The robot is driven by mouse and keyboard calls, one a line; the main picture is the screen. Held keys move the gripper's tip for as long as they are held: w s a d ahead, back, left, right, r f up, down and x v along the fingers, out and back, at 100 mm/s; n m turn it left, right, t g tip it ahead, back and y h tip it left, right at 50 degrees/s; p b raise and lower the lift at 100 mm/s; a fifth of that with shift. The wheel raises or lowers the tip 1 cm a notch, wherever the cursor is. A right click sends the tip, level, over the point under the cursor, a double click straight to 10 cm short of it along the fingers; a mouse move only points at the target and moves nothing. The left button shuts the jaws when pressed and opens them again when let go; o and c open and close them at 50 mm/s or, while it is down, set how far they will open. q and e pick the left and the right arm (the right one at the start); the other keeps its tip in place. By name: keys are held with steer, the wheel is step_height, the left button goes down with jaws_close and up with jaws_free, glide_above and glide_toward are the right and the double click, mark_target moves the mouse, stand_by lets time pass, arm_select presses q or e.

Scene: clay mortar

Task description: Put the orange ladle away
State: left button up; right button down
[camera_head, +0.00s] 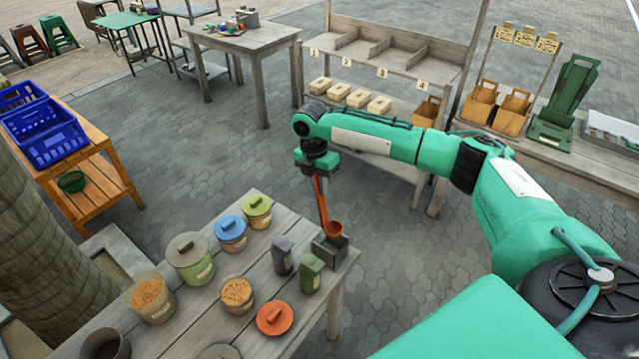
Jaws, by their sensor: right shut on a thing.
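The orange ladle (322,203) hangs nearly upright from my right gripper (317,174), its handle up and its bowl down. My right gripper is shut on the top of the handle. The bowl is at a small dark grey open box (329,250) at the right corner of the near wooden table (215,311). I cannot tell whether the bowl touches the box or is just above it. My left gripper is not in view.
Beside the box stand dark grey (283,254) and green (311,272) containers. Lidded jars, including blue (231,234) and olive (257,211) ones, and open tubs of orange stuff (151,299) fill the table. An orange lid (275,318) lies near its front. A numbered shelf (395,57) stands behind.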

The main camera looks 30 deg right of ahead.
mark_target(320, 204)
step_height(320, 204, down, 3)
steer(key=shift+r+b, duration=0.1)
steer(key=shift+b, duration=1.05)
steer(key=shift+s+f, duration=0.1)
steer(key=shift+f, duration=0.2)
step_height(320, 204, down, 4)
steer(key=shift+f+b, duration=0.15)
steer(key=shift+b, duration=0.35)
step_height(320, 204, down, 3)
steer(key=shift+f+b, duration=0.2)
steer(key=shift+b, duration=0.35)
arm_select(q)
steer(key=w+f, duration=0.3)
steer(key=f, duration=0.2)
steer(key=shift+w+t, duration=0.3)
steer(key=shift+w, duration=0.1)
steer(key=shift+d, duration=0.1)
